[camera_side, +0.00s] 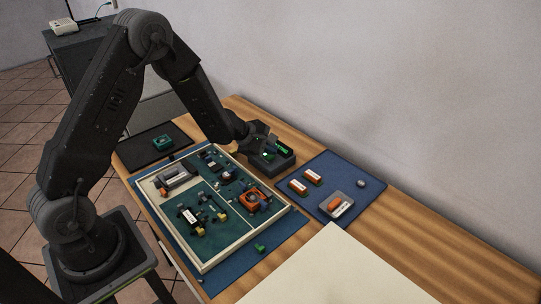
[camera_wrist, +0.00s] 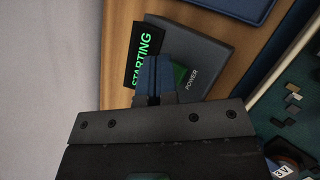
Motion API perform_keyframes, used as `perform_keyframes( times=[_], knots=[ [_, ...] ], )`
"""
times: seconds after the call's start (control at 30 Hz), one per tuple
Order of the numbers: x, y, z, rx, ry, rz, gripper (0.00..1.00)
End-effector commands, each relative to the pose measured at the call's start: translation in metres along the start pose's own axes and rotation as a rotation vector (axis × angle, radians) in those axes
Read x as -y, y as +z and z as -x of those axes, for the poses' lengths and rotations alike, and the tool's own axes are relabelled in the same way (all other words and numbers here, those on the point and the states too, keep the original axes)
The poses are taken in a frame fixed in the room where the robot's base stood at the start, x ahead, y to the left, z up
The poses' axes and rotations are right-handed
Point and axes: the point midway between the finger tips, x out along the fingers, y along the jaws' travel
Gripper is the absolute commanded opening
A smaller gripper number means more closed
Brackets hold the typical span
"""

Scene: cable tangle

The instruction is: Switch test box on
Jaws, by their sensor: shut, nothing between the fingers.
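The test box (camera_side: 283,163) is a dark grey box at the back of the wooden table, behind the divided tray. In the wrist view the box (camera_wrist: 209,53) shows a black display (camera_wrist: 143,50) with green text reading "STARTING", and a label "POWER". A green part (camera_wrist: 180,75) next to that label is partly covered by my fingers. My gripper (camera_wrist: 154,93) is shut and empty, its fingertips over the box beside the green part. I cannot tell whether they touch it. In the side view my gripper (camera_side: 268,146) is at the box.
A cream-framed tray (camera_side: 204,267) with circuit parts lies in front of the box on a blue mat. A black mat with a teal item (camera_side: 163,141) lies left. A wall stands behind.

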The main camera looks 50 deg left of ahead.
Motion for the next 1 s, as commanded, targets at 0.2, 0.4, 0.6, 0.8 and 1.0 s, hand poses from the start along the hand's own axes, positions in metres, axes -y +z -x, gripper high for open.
perform_keyframes(
  times=[0.2,0.4,0.6,0.8,1.0],
  knots=[
    [-0.001,0.001,0.002,0.000,0.001,0.001,0.00],
    [-0.005,0.004,0.006,0.001,0.002,0.000,0.00],
    [-0.015,0.014,0.020,0.000,0.003,-0.001,0.00],
    [-0.025,0.023,0.033,0.000,0.003,0.000,0.00],
    [-0.031,0.030,0.043,-0.001,0.002,0.002,0.00]
  ],
)
